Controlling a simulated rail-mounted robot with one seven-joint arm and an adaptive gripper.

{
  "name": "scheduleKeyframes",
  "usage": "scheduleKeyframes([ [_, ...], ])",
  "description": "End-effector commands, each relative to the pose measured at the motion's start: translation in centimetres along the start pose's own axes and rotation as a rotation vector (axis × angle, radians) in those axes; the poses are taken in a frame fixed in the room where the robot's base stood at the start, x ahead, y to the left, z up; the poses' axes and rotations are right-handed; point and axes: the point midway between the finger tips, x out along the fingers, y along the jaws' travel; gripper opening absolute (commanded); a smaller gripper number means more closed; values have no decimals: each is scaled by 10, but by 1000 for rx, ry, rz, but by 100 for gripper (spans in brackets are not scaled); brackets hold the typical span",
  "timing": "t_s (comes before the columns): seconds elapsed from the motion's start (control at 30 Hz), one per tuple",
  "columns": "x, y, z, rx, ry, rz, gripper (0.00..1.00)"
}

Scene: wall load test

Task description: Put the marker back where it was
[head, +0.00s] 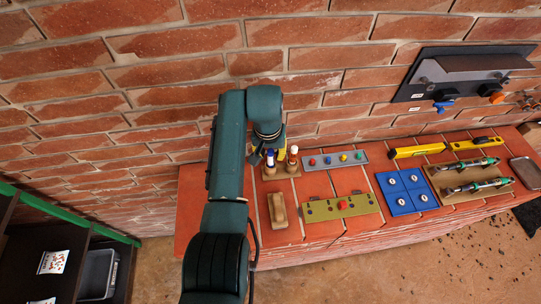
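Two white marker-like objects stand upright at a small wooden holder (282,171) near the back left of the brick ledge. One has a blue end (270,157); the other has a red end (293,152). My gripper (262,154) is pointed down right beside the blue-ended marker, close to the wall. My wrist covers most of it, so its fingers and any contact with the marker are not clear. I cannot tell whether the blue-ended marker is seated in the holder or held.
A tan block (277,211) lies in front of the holder. To the right are a grey strip with coloured knobs (335,160), an olive panel (340,207), a blue tray (406,193), yellow levels (416,151) and a board with tools (470,184). A dark wall unit (468,70) juts out.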

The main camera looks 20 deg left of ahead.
Motion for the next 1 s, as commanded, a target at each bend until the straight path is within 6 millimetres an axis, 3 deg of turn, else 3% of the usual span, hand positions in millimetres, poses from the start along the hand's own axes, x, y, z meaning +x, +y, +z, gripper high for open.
scheduleKeyframes([
  [0.1,-35,0,-2,0,5,-1,35],
  [0.3,-77,0,-1,-1,1,0,35],
  [0.43,-90,0,0,-1,0,0,35],
  [0.73,-92,3,-3,5,21,-1,35],
  [0.87,-102,28,-23,40,203,-9,35],
  [1.0,-144,80,-44,104,567,2,35],
])
